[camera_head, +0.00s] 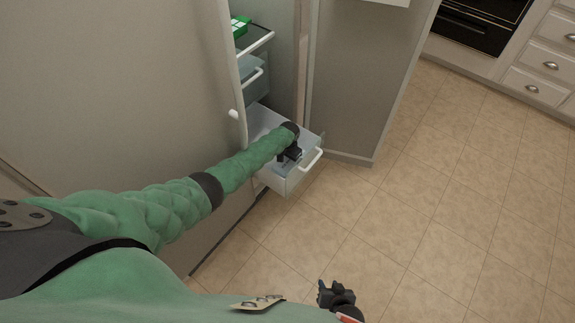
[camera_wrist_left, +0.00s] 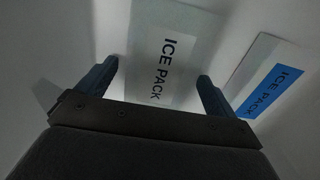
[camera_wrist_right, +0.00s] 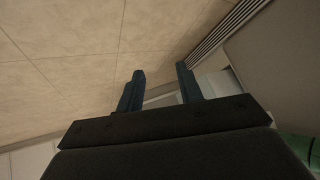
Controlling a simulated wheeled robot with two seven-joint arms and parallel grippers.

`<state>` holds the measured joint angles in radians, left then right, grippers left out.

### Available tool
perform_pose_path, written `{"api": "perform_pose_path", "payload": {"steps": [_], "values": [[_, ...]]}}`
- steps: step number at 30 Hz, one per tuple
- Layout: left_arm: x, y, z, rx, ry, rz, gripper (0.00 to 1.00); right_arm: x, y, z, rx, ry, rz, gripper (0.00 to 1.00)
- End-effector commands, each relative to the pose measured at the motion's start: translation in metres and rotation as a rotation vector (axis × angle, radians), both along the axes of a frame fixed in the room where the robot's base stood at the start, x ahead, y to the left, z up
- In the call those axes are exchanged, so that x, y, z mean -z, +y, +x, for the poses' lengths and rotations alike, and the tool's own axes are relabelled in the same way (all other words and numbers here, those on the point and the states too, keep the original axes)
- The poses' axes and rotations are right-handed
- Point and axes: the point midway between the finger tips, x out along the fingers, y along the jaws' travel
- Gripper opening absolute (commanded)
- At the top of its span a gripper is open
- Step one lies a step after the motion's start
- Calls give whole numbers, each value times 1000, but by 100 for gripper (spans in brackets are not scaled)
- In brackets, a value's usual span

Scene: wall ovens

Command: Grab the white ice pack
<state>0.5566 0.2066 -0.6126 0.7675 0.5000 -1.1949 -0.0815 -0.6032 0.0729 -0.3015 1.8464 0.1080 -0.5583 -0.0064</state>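The white ice pack (camera_wrist_left: 150,40) shows in the left wrist view, a pale flat pack with a white label reading ICE PACK. It lies in the drawer between and beyond the fingertips of my left gripper (camera_wrist_left: 157,75), which is open with nothing between its fingers. In the head view my left gripper (camera_head: 289,155) is inside the pulled-out drawer (camera_head: 285,183); the packs there are mostly hidden by it. A second ice pack with a blue label (camera_wrist_left: 268,88) lies to the right. My right gripper (camera_head: 335,295) hangs low over the floor; its fingers are apart and empty in the right wrist view (camera_wrist_right: 160,85).
The open fridge door (camera_head: 352,85) stands right of the drawer, and another door panel (camera_head: 130,80) is on the left. Closed drawers (camera_head: 252,75) and a shelf with a green-and-white item (camera_head: 240,27) are above. The tiled floor (camera_head: 440,200) at right is clear.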

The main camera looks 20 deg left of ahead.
Motion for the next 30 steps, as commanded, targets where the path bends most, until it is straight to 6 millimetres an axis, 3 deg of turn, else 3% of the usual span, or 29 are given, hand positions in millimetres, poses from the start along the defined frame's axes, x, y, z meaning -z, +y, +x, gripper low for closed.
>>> {"api": "perform_pose_path", "payload": {"steps": [1, 6, 9, 21, 30], "values": [[0, 0, 0, 0, 0, 0, 84, 0, 0, 0, 0, 0, 0, 36], [0, 0, 0, 0, 0, 0, 50, 0, 0, 0, -1, 0, 1, 36], [0, 0, 0, 0, -1, 0, 36, 0, 1, 0, 0, 0, 1, 36], [-7, 0, 1, 0, -1, 0, 36, -8, 1, -2, -5, 20, -3, 36], [-33, 0, 1, 0, -1, -1, 36, -89, 2, 13, -25, 60, -7, 36]]}}
